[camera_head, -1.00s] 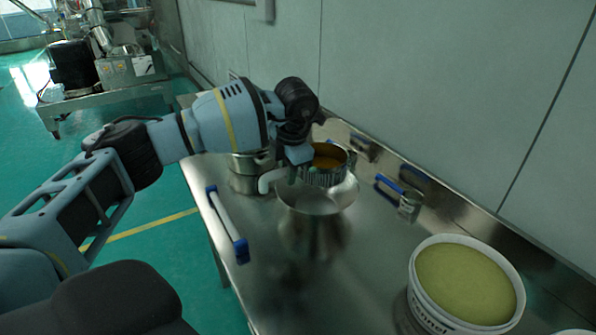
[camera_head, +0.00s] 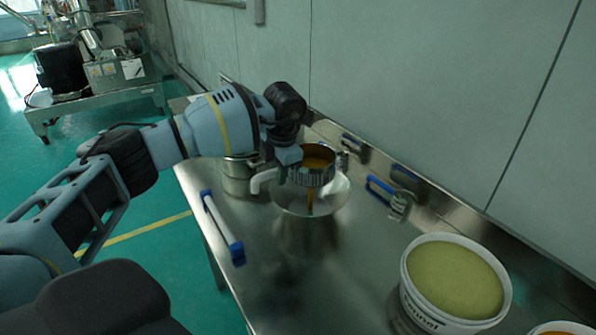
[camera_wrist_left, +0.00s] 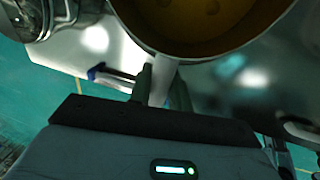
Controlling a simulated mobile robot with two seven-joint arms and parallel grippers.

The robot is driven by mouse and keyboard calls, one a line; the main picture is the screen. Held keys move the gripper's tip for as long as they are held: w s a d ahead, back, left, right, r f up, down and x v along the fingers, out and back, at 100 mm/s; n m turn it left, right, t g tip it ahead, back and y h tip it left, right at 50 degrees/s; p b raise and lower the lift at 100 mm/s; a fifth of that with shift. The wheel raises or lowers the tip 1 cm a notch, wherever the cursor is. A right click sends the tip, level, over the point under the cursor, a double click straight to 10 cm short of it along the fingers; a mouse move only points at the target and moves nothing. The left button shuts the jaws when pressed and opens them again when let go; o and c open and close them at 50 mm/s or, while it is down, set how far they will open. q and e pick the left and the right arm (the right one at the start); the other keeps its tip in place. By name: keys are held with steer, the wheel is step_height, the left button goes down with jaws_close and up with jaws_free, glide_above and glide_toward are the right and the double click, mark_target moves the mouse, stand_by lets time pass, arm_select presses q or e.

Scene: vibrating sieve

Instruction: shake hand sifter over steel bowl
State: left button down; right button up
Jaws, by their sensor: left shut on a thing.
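The hand sifter (camera_head: 312,176) is a round metal cup with orange-brown powder inside and a white handle. My left gripper (camera_head: 285,172) is shut on the sifter's handle and holds it above the steel bowl (camera_head: 335,197). A stream of orange-brown powder falls from the sifter into the bowl. In the left wrist view my left gripper (camera_wrist_left: 160,88) has its fingers on either side of the white handle, and the sifter (camera_wrist_left: 165,48) fills the top with powder in it. The bowl's inside is partly hidden by the sifter. My right gripper is not in view.
A white bucket of yellow-green powder (camera_head: 455,280) stands at the front right. Another container with orange content (camera_head: 562,328) is cut off at the lower right. A steel pot (camera_head: 237,178) stands left of the bowl. Blue-handled tools (camera_head: 222,225) lie near the table edge and by the wall.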

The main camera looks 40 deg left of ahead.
arm_select(q)
steer(key=shift+s+d+r, duration=0.2)
steer(key=shift+d+r, duration=0.1)
steer(key=shift+d, duration=0.2)
steer(key=shift+s+d+f, duration=0.1)
steer(key=shift+d+f, duration=0.1)
steer(key=shift+f, duration=0.05)
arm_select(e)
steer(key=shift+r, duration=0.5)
arm_select(q)
steer(key=shift+a, duration=0.1)
